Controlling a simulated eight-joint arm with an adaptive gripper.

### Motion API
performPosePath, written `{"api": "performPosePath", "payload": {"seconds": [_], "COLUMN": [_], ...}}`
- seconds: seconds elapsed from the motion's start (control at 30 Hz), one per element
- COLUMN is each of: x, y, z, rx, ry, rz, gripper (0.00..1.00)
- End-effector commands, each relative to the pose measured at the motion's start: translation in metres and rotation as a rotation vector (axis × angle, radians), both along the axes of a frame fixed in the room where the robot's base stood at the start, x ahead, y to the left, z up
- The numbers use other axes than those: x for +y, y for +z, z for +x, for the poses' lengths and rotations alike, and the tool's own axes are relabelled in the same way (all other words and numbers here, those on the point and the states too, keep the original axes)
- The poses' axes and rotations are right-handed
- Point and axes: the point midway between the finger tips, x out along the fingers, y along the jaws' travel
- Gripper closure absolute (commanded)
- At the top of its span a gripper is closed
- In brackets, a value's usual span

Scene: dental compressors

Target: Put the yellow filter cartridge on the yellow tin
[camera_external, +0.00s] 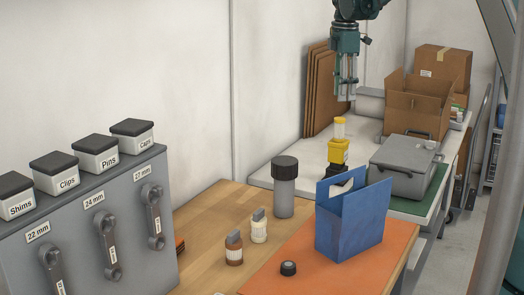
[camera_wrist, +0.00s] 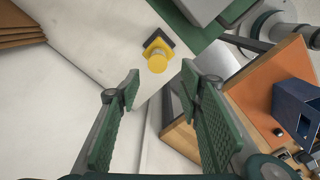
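The filter cartridge (camera_external: 339,130), a pale cylinder with a yellow cap, stands upright on top of the yellow tin (camera_external: 339,152) on the white table. In the wrist view the round yellow top of the cartridge (camera_wrist: 157,63) covers part of the tin (camera_wrist: 157,45). A dark piece (camera_wrist: 164,36) shows beside or under the tin. My gripper (camera_external: 346,98) hangs above the cartridge, apart from it. In the wrist view my gripper (camera_wrist: 162,95) has its green fingers wide apart, with nothing between them.
A grey case (camera_external: 402,165) lies right of the tin on a green mat. Open cardboard boxes (camera_external: 415,103) and leaning brown panels (camera_external: 321,90) stand behind. A blue holder (camera_external: 350,225) and a dark-capped jar (camera_external: 284,190) stand on the nearer bench. White tabletop left of the tin is clear.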

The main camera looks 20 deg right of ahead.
Motion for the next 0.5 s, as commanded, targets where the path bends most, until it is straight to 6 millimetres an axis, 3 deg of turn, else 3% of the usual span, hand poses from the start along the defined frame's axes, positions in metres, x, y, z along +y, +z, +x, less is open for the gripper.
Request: {"api": "performPosePath", "payload": {"seconds": [0.27,0.5], "x": [-0.002,-0.004], "y": [0.037,0.077], "z": [-0.031,-0.069], "rx": [-0.039,-0.087], "ry": [-0.099,-0.222], "rz": [0.004,0.013], "gripper": [0.63,0.63]}}
